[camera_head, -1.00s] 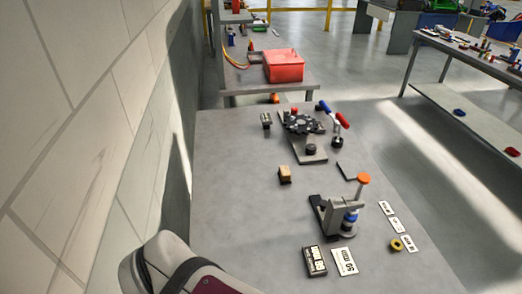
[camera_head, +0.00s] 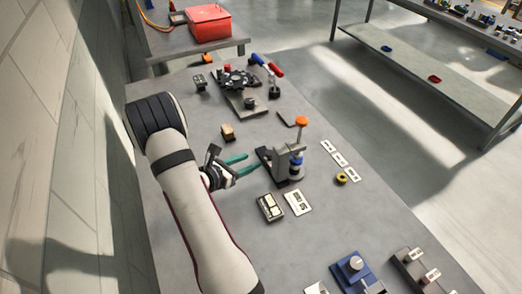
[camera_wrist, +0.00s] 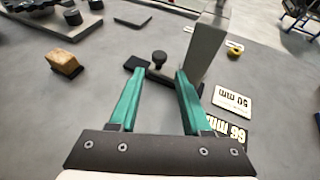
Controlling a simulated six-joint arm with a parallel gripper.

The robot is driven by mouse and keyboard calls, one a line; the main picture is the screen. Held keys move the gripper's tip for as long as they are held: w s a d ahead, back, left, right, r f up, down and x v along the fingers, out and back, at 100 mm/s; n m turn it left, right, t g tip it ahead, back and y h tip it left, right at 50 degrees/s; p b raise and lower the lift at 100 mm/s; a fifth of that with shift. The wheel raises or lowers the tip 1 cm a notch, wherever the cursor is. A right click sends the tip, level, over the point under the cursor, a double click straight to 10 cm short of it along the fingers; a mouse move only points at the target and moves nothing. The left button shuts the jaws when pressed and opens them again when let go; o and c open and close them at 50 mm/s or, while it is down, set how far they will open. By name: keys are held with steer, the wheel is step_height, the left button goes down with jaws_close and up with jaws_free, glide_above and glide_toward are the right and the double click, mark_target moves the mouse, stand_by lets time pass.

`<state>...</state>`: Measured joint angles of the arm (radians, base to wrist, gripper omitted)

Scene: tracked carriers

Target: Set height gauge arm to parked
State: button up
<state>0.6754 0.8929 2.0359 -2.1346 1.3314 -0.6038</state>
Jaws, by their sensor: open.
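The height gauge (camera_head: 290,162) stands on the table with a dark base, a grey body, a blue collar and an orange round knob on top. In the wrist view its grey upright (camera_wrist: 204,45) rises beyond the right fingertip, and a black knob (camera_wrist: 158,58) shows low between the fingers. I cannot tell for certain which part is its movable arm, or its setting. My gripper (camera_head: 250,163) has green fingers, spread apart and empty, just left of the gauge and pointing at it. The gripper shows in the wrist view (camera_wrist: 164,72) too, with no clear contact.
A small brown block (camera_head: 228,132) lies behind my gripper. A dark label block (camera_head: 270,207) and a white card (camera_head: 298,202) lie in front of the gauge. A yellow ring (camera_head: 341,179) and several white tags are to its right. A fixture with a black disc (camera_head: 237,79) stands behind.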

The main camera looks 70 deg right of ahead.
mark_target(270, 153)
steer(key=x, duration=0.9)
steer(key=shift+d+f, duration=0.15)
steer(key=shift+d, duration=0.1)
steer(key=shift+c, duration=0.2)
jaws_close()
stand_by(0.7)
